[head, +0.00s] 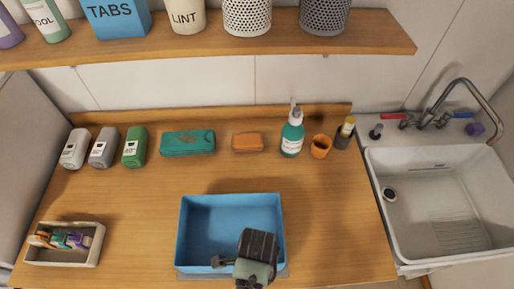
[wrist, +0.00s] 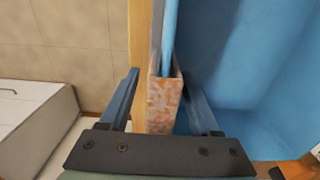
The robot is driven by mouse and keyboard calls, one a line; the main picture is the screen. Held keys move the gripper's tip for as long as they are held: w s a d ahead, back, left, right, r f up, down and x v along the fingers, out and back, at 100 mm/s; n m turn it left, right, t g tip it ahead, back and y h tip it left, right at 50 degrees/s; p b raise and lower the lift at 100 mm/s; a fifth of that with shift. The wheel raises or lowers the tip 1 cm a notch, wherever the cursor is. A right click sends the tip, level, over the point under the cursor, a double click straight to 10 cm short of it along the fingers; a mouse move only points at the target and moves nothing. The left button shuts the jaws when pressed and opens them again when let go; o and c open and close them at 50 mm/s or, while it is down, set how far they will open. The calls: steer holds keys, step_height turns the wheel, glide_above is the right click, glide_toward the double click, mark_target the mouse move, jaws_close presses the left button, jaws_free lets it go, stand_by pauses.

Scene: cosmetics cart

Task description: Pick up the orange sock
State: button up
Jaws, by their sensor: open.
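In the wrist view, a mottled orange and pale thing (wrist: 163,105), which may be the orange sock, sits at the rim of the blue bin (wrist: 235,50). My gripper (wrist: 162,82) is open, with one finger on each side of this thing. One finger is on the bin's inner side and the other is outside; I cannot tell whether either touches. In the head view, my gripper (head: 222,262) is low over the near part of the blue bin (head: 182,225). My wrist hides part of the bin there, and the mottled thing does not show.
Behind the bin stand several bottles, a teal pouch (head: 188,142), an orange block (head: 248,142), a pump bottle (head: 292,136) and an orange cup (head: 321,147). A small tray (head: 95,245) is at left, a sink (head: 450,195) at right. A shelf (head: 200,48) overhangs the back.

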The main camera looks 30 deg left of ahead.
jaws_close()
stand_by(0.3)
steer(key=shift+r, duration=0.1)
